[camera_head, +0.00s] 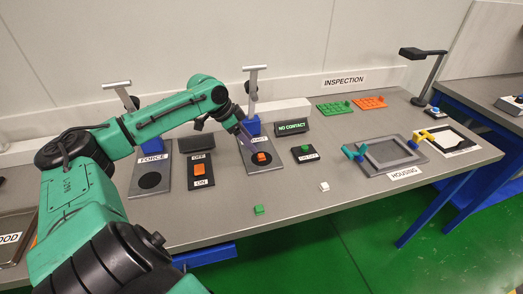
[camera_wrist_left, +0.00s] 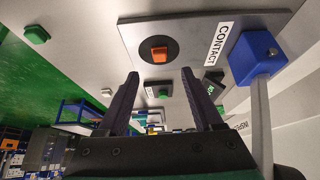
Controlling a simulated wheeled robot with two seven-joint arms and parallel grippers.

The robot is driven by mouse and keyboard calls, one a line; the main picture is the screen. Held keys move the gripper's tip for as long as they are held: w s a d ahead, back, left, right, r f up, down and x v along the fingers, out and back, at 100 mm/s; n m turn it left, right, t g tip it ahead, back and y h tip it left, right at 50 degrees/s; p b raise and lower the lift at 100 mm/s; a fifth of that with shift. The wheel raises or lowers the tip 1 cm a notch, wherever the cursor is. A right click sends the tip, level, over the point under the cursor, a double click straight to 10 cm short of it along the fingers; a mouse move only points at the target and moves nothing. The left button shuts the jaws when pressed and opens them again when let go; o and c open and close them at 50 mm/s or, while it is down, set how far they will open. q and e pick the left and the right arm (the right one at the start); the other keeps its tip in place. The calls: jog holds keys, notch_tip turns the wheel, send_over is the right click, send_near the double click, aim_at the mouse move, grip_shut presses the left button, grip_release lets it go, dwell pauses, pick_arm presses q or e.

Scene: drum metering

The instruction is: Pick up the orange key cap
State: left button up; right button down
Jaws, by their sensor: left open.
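The orange key cap (camera_head: 262,157) sits on the dark round pad of the contact station's grey plate (camera_head: 268,170). In the left wrist view the orange key cap (camera_wrist_left: 159,54) shows whole on its dark disc, just beyond the fingertips. My left gripper (camera_head: 246,138) is beside and above the cap in the head view. Its two dark fingers (camera_wrist_left: 160,78) are spread apart with nothing between them, and they appear clear of the cap. My right gripper is not in view.
A blue block with a grey lever (camera_wrist_left: 252,58) stands beside the pad. A green cap (camera_head: 259,210) and a white cap (camera_head: 324,186) lie on the front of the table. A green button (camera_head: 306,148) is to the right. An orange switch (camera_head: 199,169) is left.

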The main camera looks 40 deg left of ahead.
aim_at(261, 155)
pick_arm(q)
jog(key=p+x, duration=0.1)
jog(key=x, duration=0.5)
jog(key=shift+f, duration=0.3)
grip_shut()
